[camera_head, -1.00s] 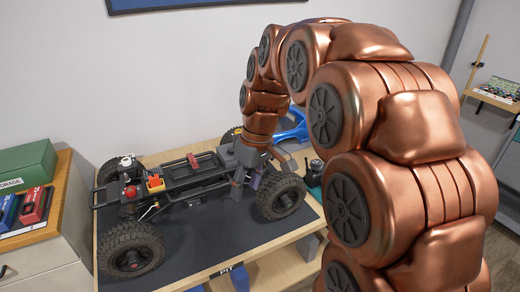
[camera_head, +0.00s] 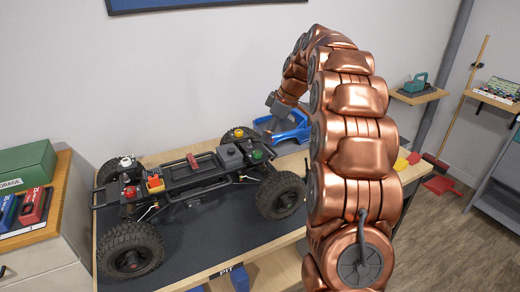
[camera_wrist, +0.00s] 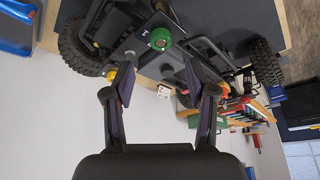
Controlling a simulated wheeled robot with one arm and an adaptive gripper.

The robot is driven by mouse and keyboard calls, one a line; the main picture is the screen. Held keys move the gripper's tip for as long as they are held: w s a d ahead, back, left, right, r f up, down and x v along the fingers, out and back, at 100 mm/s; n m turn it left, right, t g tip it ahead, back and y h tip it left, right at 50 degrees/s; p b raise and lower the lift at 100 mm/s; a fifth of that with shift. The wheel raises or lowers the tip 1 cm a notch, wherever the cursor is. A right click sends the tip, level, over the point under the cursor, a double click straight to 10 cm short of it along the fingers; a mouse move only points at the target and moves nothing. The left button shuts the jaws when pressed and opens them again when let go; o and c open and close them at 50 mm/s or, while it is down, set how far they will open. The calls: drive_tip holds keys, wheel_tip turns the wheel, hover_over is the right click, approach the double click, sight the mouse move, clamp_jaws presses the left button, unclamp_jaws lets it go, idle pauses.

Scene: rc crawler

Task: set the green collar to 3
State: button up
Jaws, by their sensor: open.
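The green collar (camera_head: 257,155) sits on the right end of the crawler chassis (camera_head: 190,178), next to a dark grey box. In the wrist view the green collar (camera_wrist: 158,39) lies beyond and between the fingertips, apart from them. Small white marks show on the plate beside it, too small to read surely, so its setting cannot be told. My gripper (camera_head: 272,126) is raised above and behind the chassis's right end, near a blue body shell. In the wrist view my gripper (camera_wrist: 158,62) has its fingers spread and nothing between them.
The blue body shell (camera_head: 282,130) stands behind the chassis. A green storage box (camera_head: 26,166) is on the left cabinet. The dark mat (camera_head: 205,250) in front is mostly clear.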

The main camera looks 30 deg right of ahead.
sight(258, 152)
drive_tip(key=shift+p+x, duration=1)
drive_tip(key=shift+x, duration=2.8)
drive_tip(key=shift+a, duration=0.1)
drive_tip(key=shift+c, duration=0.4)
clamp_jaws()
